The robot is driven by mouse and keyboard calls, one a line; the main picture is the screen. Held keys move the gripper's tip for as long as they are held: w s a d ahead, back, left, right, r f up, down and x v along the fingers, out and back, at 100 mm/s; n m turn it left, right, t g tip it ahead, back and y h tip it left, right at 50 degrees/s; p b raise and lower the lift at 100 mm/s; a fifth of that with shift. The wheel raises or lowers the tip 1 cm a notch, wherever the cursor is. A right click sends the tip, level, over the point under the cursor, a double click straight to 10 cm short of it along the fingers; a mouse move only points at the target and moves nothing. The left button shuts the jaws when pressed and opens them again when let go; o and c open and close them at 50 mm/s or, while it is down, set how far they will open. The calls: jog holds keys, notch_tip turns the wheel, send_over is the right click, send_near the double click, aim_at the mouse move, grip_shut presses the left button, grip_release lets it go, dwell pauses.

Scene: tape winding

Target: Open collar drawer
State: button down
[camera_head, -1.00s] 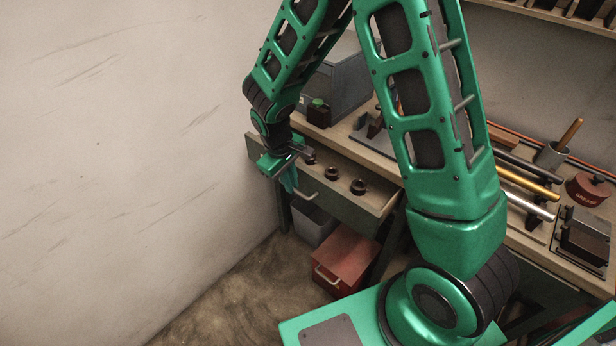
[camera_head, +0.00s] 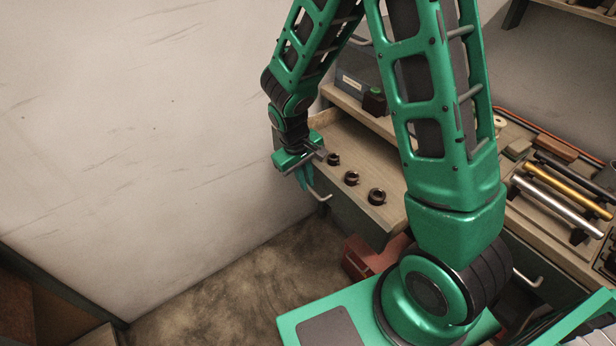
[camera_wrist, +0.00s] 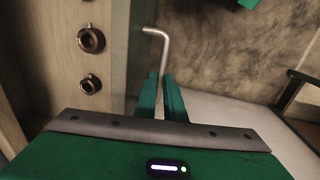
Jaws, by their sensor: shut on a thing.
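The collar drawer (camera_head: 352,141) is pulled out from under the workbench, its wooden floor in open view. Several dark ring-shaped collars (camera_head: 351,178) lie in a row near its front; two show in the wrist view (camera_wrist: 91,40). A grey bent-rod handle (camera_head: 321,195) is fixed to the drawer front; its bent end shows in the wrist view (camera_wrist: 160,34). My gripper (camera_head: 304,180) is at the left part of the drawer front, its green fingers (camera_wrist: 163,98) shut around the handle's left part. The fingers hide the gripped stretch.
A red box (camera_head: 366,258) stands on the floor below the drawer, partly behind my base. Metal rods (camera_head: 559,194) lie on the bench at right. A dark box with a green top (camera_head: 375,100) stands behind the drawer.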

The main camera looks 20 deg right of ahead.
jog(key=shift+w+a+r, duration=0.1)
jog(key=shift+w+r, duration=0.1)
jog(key=shift+w, duration=0.15)
jog(key=c, duration=1.8)
grip_release()
jog(key=shift+s, duration=0.1)
jog(key=shift+c, duration=0.2)
jog(key=shift+s+f, duration=0.1)
notch_tip(320, 180, up, 11)
jog(key=a, duration=0.1)
jog(key=shift+s+a+f, duration=0.2)
jog(key=shift+a, duration=0.2)
